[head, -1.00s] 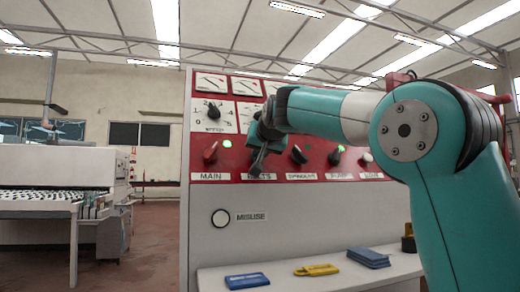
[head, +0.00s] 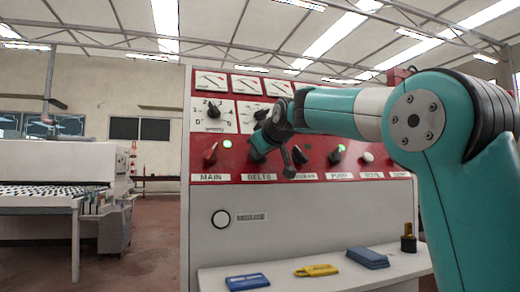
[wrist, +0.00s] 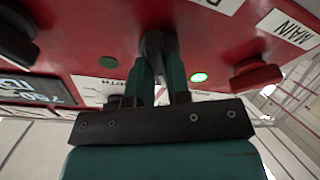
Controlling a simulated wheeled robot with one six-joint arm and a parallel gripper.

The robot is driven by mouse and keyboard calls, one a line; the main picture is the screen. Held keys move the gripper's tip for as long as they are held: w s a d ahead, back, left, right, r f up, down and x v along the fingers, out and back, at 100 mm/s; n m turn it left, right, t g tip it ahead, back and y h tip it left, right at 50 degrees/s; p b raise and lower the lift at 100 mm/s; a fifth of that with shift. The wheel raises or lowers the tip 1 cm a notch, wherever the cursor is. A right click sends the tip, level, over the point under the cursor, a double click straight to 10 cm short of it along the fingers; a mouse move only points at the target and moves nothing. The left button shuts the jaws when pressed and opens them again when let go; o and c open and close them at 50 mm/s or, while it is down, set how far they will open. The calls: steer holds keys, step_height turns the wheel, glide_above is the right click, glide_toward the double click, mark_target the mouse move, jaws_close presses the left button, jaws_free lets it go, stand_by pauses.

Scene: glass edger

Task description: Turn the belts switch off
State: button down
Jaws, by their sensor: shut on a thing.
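The belts switch (wrist: 152,41) is a dark knob on the red strip of the panel, seen upside down in the wrist view. My gripper (wrist: 157,62) is shut on it, one finger on each side. In the head view my gripper (head: 258,152) is at the knob above the BELTS label (head: 259,178) and hides most of it. A dark, unlit green lamp (wrist: 108,62) is beside the switch. The knob's exact angle is hard to tell.
The red main switch (head: 210,153) is to the left, with a lit green lamp (head: 227,143) beside it. More knobs, such as the pump switch (head: 335,157), are to the right. A shelf (head: 300,276) below carries a blue block (head: 247,282) and a yellow piece (head: 316,270).

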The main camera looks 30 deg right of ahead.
stand_by(0.4)
steer(key=c, duration=1.1)
jaws_free()
steer(key=v, duration=1.7)
steer(key=shift+s+r+b, duration=0.15)
steer(key=shift+b, duration=0.25)
